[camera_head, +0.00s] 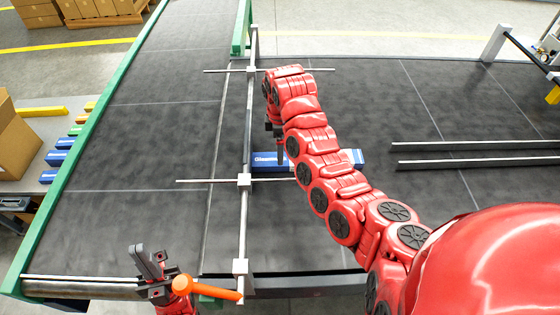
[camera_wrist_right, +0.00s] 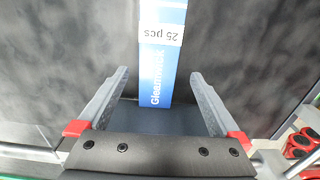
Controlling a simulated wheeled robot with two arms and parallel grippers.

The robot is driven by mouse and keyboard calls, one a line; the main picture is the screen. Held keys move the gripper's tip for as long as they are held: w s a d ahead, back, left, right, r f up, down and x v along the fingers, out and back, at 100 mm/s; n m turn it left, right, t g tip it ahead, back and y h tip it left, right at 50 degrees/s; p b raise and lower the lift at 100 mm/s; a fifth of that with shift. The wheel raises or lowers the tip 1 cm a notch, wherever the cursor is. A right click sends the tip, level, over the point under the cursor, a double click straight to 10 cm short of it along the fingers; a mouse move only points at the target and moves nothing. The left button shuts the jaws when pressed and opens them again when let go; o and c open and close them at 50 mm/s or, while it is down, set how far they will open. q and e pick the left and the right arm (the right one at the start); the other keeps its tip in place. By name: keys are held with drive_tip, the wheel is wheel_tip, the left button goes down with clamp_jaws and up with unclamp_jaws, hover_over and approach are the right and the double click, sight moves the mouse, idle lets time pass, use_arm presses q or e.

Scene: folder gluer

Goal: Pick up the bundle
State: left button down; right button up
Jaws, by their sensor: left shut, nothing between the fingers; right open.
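The bundle is a long blue pack (camera_head: 268,160) lying on the dark belt in the head view, its middle hidden behind my right arm. In the right wrist view the bundle (camera_wrist_right: 158,72) shows a white "25 pcs" label and lettering. My right gripper (camera_wrist_right: 159,74) is open, with one finger on each side of the bundle's near end and a gap to both. I cannot tell how far above it the fingers are. In the head view this gripper (camera_head: 279,150) is mostly hidden by its arm. My left gripper (camera_head: 149,255) is shut and empty at the lower left.
A metal rail (camera_head: 248,110) with crossbars runs along the belt beside the bundle. Two dark bars (camera_head: 475,163) lie at the right. An orange handle (camera_head: 207,289) is near my left gripper. Several blue packs (camera_head: 58,158) and a cardboard box (camera_head: 15,140) stand beyond the green edge (camera_head: 80,160).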

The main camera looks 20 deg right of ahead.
drive_tip(key=shift+f, duration=0.95)
wheel_tip(320, 180, down, 3)
drive_tip(key=shift+f+p, duration=0.1)
drive_tip(key=shift+p, duration=1.05)
drive_tip(key=shift+w+d+f, duration=0.1)
drive_tip(key=shift+f, duration=0.15)
drive_tip(key=c, duration=1.4)
drive_tip(key=shift+c, duration=0.2)
